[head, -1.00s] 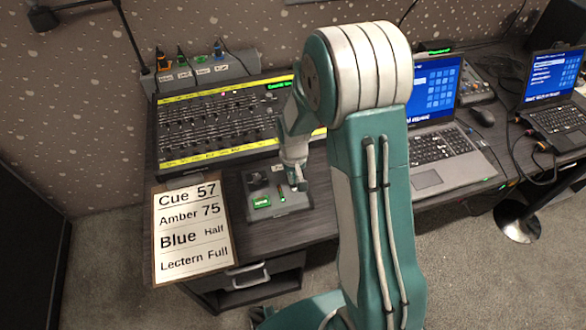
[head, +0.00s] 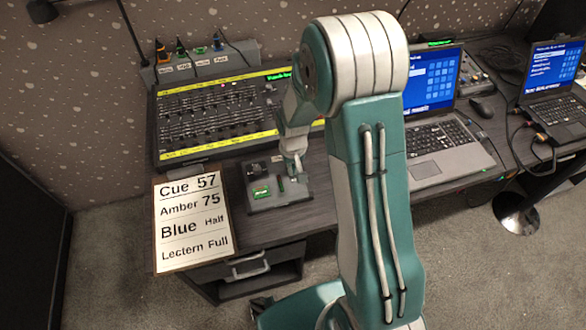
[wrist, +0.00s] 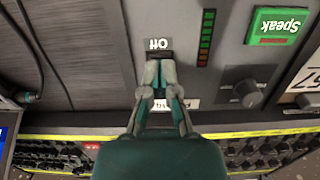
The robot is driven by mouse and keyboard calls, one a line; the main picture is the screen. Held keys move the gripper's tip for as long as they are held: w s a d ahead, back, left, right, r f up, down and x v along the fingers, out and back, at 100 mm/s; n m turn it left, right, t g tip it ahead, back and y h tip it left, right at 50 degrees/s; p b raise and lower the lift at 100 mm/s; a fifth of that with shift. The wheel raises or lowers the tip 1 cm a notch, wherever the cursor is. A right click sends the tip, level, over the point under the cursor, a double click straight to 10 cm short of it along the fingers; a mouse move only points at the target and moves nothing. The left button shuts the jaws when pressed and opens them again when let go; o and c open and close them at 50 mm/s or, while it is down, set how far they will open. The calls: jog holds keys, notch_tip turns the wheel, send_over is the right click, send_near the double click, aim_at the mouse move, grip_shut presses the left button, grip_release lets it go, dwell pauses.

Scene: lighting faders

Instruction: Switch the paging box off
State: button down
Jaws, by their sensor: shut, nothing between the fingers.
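The paging box (head: 284,202) is a small grey unit at the desk's front edge, right of the cue sheet. The wrist view shows its grey top with a green Speak button (wrist: 276,27), a level meter (wrist: 206,40), a knob (wrist: 247,93) and an upside-down label that appears to read Off (wrist: 159,43). My gripper (wrist: 160,65) is shut and empty, its tips at or just over a dark spot beside that label. The fingers hide the switch, so its position cannot be seen. In the head view my gripper (head: 294,168) is over the box's back right part.
The fader desk (head: 215,118) stands directly behind the box. A clipboard cue sheet (head: 192,222) lies to the left. A laptop (head: 440,135) is to the right, beyond my arm. Bare desk top shows right of the box.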

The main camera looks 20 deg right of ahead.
jog(key=shift+w+f, duration=0.2)
jog(key=shift+w, duration=0.25)
jog(key=shift+w+r, duration=0.2)
jog(key=shift+r, duration=0.25)
notch_tip(320, 180, up, 13)
jog(key=shift+s+r, duration=0.2)
jog(key=shift+s, duration=0.1)
jog(key=shift+s+d+r, duration=0.15)
jog(key=shift+s, duration=0.15)
